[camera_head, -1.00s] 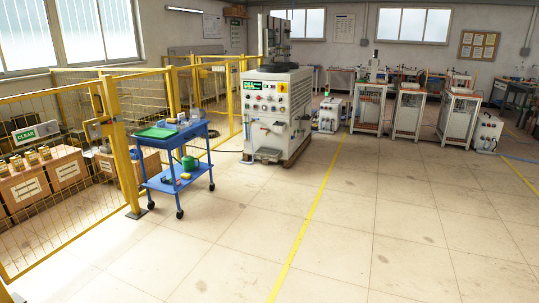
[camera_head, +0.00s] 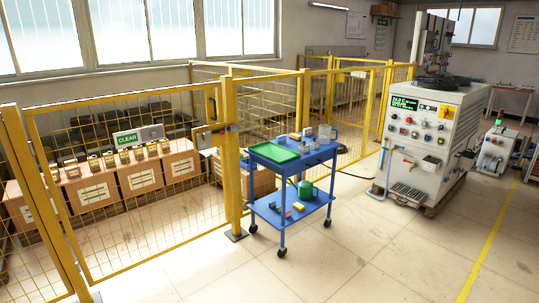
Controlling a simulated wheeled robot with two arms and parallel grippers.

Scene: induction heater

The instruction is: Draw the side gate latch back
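The side gate (camera_head: 130,185) is a yellow-framed wire mesh panel at the left of the head view. It appears closed against a thick yellow post (camera_head: 229,160). The latch (camera_head: 208,134) sits at the gate's right edge, at the upper part of the post. It is small in the picture, and I cannot tell the position of its bolt. A green "CLEAR" sign (camera_head: 128,139) shows at the gate's upper middle. Neither of my grippers is in view.
A blue trolley (camera_head: 290,152) with a green tray and a green can stands just right of the gate post. Cardboard boxes (camera_head: 138,178) stand behind the mesh. A white induction heater cabinet (camera_head: 432,130) stands at the right. The floor in front is clear.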

